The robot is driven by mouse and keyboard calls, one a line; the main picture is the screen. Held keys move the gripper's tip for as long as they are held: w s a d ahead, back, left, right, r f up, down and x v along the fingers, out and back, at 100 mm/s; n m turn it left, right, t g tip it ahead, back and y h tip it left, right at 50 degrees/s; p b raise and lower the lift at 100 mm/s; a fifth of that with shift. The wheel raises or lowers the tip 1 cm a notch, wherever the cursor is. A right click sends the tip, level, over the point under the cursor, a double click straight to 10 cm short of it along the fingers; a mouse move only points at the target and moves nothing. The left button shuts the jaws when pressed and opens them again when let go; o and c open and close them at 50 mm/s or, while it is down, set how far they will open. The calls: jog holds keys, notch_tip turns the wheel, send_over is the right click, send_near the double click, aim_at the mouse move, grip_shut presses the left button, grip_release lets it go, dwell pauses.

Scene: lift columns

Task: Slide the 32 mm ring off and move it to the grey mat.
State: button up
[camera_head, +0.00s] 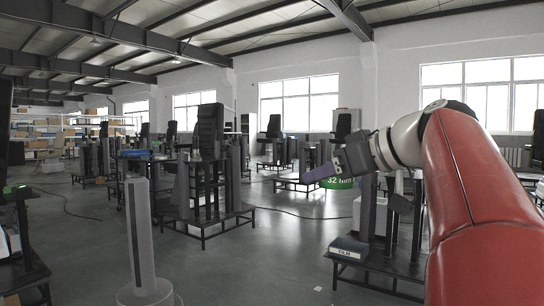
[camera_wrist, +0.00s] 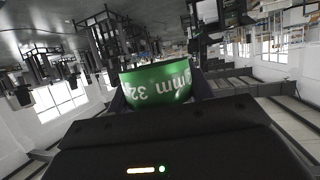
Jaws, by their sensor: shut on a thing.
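The green ring (camera_head: 340,184) with white "32 mm" lettering is at my gripper (camera_head: 322,173), to the right of the middle in the head view. In the wrist view the ring (camera_wrist: 158,88) shows large, its lettering upside down, just beyond the dark gripper body. My gripper is shut on the ring and holds it up in the air, above the level of the low tables. No post shows through the ring, though its inside is mostly hidden. I cannot make out the grey mat in either view.
Another black stand (camera_head: 205,222) is left of the middle. A grey upright post (camera_head: 141,235) stands at front left. Open floor (camera_head: 270,260) lies between.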

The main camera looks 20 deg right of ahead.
jog(key=s+d+f+m+t+h, duration=0.1)
jog(key=s+d+f+m+h, duration=0.25)
jog(key=s+d, duration=0.75)
jog(key=s+d+f+m+h, duration=0.25)
jog(key=s+d+f, duration=0.4)
jog(key=d, duration=0.65)
jog(key=s+d+f+m+g+h, duration=0.1)
jog(key=s+f+m+h, duration=0.25)
jog(key=s, duration=1.35)
jog(key=s+d+f+m+g+h, duration=0.15)
jog(key=s+h, duration=0.25)
jog(key=s, duration=1.3)
jog(key=shift+y, duration=0.25)
jog(key=shift+w+f+b, duration=0.2)
jog(key=shift+f+b, duration=0.85)
jog(key=shift+f, duration=0.8)
jog(key=shift+w+f+b, duration=0.15)
jog(key=shift+f+b, duration=0.85)
jog(key=shift+f, duration=0.8)
notch_tip(320, 180, down, 2)
jog(key=b, duration=0.2)
jog(key=shift+f+b, duration=0.25)
jog(key=shift+b, duration=0.15)
jog(key=o, duration=1.2)
